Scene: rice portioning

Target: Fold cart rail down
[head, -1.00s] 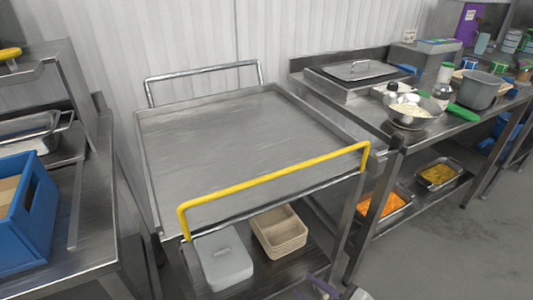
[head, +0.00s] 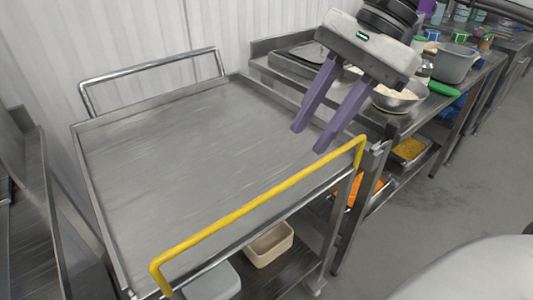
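The steel cart (head: 185,155) stands in front of me with a bare, empty top. Its yellow rail (head: 262,208) runs along the near edge and stands up above the cart top. A second, bare metal rail (head: 150,70) stands up at the far edge. My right gripper (head: 308,140) has two purple fingers, spread apart with nothing between them. It hangs above the cart's right side, beyond the right end of the yellow rail, and appears apart from it. My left gripper is not in view.
A steel counter to the right holds a metal bowl (head: 397,100) and a grey pot (head: 455,64). Trays of food, one yellow (head: 409,149), sit on its lower shelf. A beige container (head: 268,245) and a grey box (head: 211,282) lie on the cart's lower shelf.

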